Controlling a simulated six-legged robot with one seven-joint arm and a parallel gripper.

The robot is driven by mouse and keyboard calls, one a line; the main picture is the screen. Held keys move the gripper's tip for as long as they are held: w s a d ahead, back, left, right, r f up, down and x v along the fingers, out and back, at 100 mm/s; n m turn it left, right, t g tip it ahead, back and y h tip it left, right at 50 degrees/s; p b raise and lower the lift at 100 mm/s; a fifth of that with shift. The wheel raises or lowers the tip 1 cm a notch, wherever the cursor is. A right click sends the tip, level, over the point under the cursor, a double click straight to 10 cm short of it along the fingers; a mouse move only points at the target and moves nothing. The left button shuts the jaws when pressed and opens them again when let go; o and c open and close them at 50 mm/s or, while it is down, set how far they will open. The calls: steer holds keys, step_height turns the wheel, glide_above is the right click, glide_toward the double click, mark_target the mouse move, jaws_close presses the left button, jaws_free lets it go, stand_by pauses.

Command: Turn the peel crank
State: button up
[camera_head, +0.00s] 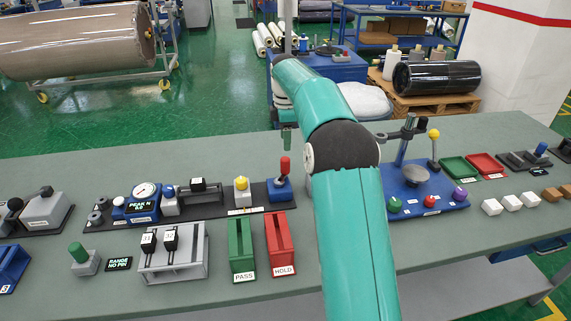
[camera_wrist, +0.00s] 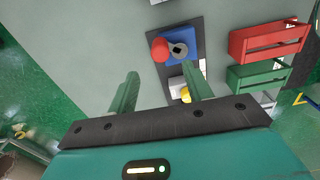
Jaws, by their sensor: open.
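The crank (camera_head: 283,176) has an upright red handle on a blue block, at the right end of a dark base plate on the bench. In the head view my gripper (camera_head: 288,142) hangs behind the crank, pointing down. My arm covers part of the bench right of the crank.
On the same plate stand a yellow-topped block (camera_head: 242,190) and a gauge reading PEAK N 0.0 (camera_head: 143,200). Green PASS (camera_head: 241,250) and red HOLD (camera_head: 281,245) bins stand in front. A blue stand (camera_head: 425,200) is right of my arm. The bench behind the crank is clear.

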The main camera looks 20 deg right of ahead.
mark_target(285, 158)
step_height(285, 158, down, 10)
steer(key=shift+f, duration=0.2)
steer(key=c, duration=1)
